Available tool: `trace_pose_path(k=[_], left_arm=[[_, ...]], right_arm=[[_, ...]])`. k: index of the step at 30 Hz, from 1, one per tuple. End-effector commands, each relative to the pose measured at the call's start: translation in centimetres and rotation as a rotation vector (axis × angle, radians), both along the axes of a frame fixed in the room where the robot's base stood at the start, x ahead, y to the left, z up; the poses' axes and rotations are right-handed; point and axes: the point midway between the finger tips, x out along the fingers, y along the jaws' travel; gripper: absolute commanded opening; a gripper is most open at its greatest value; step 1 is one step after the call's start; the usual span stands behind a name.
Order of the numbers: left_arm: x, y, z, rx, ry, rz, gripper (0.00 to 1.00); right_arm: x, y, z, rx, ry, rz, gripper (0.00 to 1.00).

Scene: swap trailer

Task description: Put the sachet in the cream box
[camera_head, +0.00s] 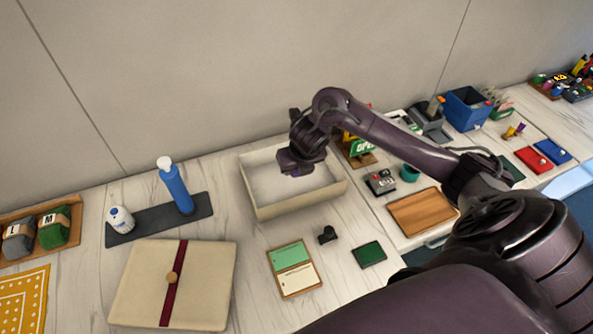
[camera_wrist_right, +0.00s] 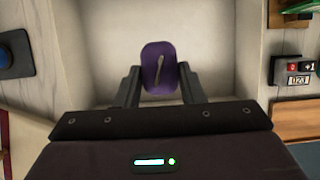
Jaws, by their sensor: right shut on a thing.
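The cream box (camera_head: 262,206) is an open, shallow box on the pale counter, at the centre of the head view. Its walls and empty floor also show in the right wrist view (camera_wrist_right: 206,30). My right gripper (camera_head: 296,166) is over the box. In the head view the sachet is hidden by the gripper or too small to make out. My left gripper is not in view.
A cream folder (camera_head: 210,283) with a red band lies in front. A wooden board (camera_head: 422,211) and a small counter device (camera_head: 380,183) are at the right.

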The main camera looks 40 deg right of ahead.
Motion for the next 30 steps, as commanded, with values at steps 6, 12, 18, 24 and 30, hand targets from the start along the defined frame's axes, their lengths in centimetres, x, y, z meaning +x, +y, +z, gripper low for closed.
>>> trace_pose_path(k=[6,12,18,24,30], left_arm=[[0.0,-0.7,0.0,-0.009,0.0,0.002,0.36],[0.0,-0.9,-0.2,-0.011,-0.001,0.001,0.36],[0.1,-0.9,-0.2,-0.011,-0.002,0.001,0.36],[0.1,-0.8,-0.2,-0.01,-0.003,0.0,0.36],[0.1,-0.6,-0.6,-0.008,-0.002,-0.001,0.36]], right_arm=[[0.0,0.1,-3.1,0.002,0.0,0.001,0.14],[-0.1,0.1,-5.5,0.001,0.003,0.001,0.14],[0.0,0.1,-7.6,0.001,-0.001,0.0,0.14],[0.1,0.1,-7.6,0.001,-0.002,0.002,0.14],[0.1,0.1,-8.0,0.001,-0.002,0.002,0.37]])
